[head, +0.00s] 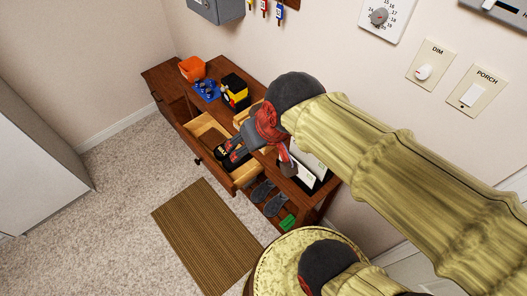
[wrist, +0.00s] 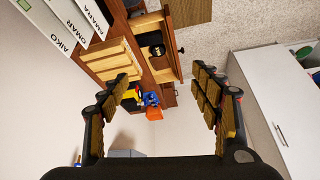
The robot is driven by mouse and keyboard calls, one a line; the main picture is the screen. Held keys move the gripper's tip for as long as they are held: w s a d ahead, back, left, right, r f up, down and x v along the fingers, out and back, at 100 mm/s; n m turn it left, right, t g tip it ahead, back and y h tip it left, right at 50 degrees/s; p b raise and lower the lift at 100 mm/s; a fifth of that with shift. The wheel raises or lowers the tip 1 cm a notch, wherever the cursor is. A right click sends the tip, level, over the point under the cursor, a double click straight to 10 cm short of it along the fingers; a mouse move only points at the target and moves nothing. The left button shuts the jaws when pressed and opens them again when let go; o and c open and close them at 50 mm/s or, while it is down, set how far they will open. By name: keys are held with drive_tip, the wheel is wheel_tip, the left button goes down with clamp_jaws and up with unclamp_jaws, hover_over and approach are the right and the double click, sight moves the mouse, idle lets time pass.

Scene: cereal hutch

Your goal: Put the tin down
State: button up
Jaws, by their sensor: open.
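A dark round tin (wrist: 156,48) with a pale label lies inside an open wooden drawer (wrist: 150,22) of the hutch in the wrist view. In the head view the drawer (head: 207,129) is pulled out, and the tin (head: 221,151) shows as a dark shape in it, close to my fingers and partly hidden. My gripper (wrist: 163,77) is open, with wide-apart fingers and nothing between them. In the head view my gripper (head: 234,152) is over the right part of the drawer. The wrist view shows the tin beyond the fingertips, apart from them.
On the hutch top stand an orange bowl (head: 192,68), a blue tray (head: 206,90) and a yellow-black item (head: 235,88). Named cards (wrist: 75,18) stand to the right of the drawer in the head view. Dark slippers (head: 274,204) lie below. A brown mat (head: 207,235) covers floor in front.

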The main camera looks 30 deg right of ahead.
drive_tip(key=s, duration=0.4)
drive_tip(key=shift+s+d+r, duration=0.15)
drive_tip(key=shift+d+r, duration=0.1)
drive_tip(key=shift+r, duration=0.15)
drive_tip(key=shift+c, duration=0.2)
idle(0.8)
